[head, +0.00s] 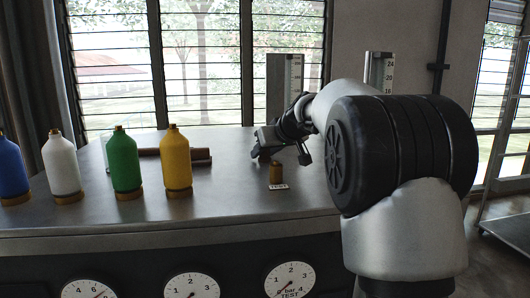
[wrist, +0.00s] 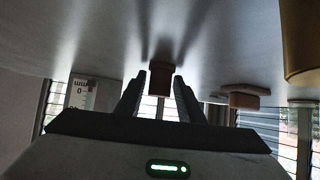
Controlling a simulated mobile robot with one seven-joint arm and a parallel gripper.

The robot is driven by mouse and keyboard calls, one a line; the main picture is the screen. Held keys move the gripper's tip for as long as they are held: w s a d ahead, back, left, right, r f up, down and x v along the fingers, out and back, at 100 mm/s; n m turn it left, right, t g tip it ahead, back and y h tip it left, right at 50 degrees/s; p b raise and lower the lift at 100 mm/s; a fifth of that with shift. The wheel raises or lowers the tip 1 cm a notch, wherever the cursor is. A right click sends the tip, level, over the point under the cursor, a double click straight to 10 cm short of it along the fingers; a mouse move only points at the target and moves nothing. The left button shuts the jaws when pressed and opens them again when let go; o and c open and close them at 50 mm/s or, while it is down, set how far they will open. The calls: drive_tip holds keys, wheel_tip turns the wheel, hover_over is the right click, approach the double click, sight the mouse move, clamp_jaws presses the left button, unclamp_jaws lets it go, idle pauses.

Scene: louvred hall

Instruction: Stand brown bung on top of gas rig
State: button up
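The steel bench (head: 235,205) with dial gauges on its front appears to be the gas rig. A small brown bung (wrist: 160,80) shows between my two fingertips in the wrist view, which is upside down. It appears to stand upright on the steel top, with narrow gaps between it and both fingers.
A short brass-brown cylinder (head: 276,174) stands nearer, with a white label before it. Yellow (head: 177,162), green (head: 124,163), white (head: 62,166) and blue (head: 10,168) bottles stand left. A brown bar (head: 175,152) lies behind them. A scale plate (head: 293,75) rises at the back.

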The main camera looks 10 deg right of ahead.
drive_tip(key=shift+o, duration=0.4)
drive_tip(key=shift+r, duration=0.1)
drive_tip(key=shift+r+p, duration=0.25)
drive_tip(key=shift+p, duration=0.1)
drive_tip(key=b+v, duration=0.1)
drive_tip(key=v, duration=1)
drive_tip(key=shift+s+d+b, duration=0.2)
drive_tip(key=shift+s+b, duration=0.1)
drive_tip(key=shift+s, duration=0.05)
